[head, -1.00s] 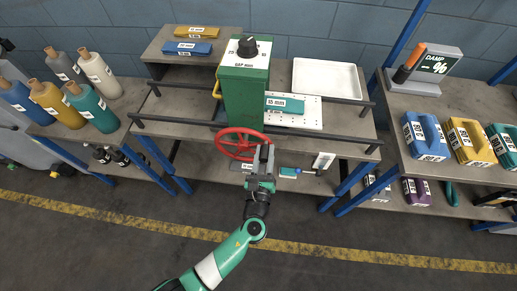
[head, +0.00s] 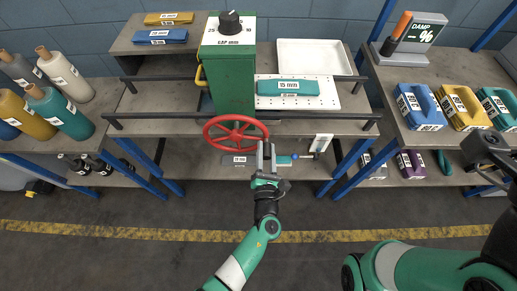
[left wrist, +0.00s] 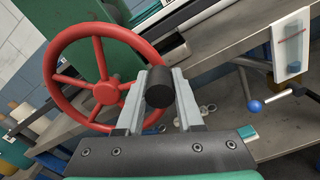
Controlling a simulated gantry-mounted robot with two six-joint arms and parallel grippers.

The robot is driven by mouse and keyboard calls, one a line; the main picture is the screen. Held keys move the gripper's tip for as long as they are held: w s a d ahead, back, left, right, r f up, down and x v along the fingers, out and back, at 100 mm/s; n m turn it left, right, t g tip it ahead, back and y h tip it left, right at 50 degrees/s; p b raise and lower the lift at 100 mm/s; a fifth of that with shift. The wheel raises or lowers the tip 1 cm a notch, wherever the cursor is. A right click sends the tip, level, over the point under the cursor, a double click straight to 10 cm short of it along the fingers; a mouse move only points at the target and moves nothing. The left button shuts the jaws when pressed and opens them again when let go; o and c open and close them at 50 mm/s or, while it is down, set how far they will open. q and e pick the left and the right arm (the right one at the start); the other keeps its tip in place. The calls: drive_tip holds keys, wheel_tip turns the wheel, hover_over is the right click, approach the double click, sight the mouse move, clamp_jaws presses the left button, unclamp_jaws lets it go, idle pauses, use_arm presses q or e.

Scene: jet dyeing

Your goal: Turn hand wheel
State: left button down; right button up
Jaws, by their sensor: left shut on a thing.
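The red spoked hand wheel (head: 232,143) is on the lower front of the green box (head: 232,85); in the left wrist view the wheel (left wrist: 62,79) fills the left side. My left gripper (head: 266,150) is at the wheel's right rim. In the left wrist view its two grey fingers (left wrist: 160,95) are on either side of the wheel's black cylindrical handle (left wrist: 158,88) and shut on it. In the head view the fingers hide this handle. My right arm shows at the lower right, but its fingers are not visible.
A grey rail (head: 150,115) runs along the shelf front. A teal block (head: 287,87) lies on a perforated white plate. The floor in front is clear.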

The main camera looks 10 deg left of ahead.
use_arm(q)
drive_tip(key=shift+f, duration=0.15)
idle(0.3)
drive_tip(key=c, duration=0.5)
unclamp_jaws()
drive_tip(key=shift+c, duration=0.2)
drive_tip(key=s+d+p, duration=0.1)
drive_tip(key=s+p, duration=0.4)
drive_tip(key=s, duration=0.6)
drive_tip(key=shift+s, duration=0.3)
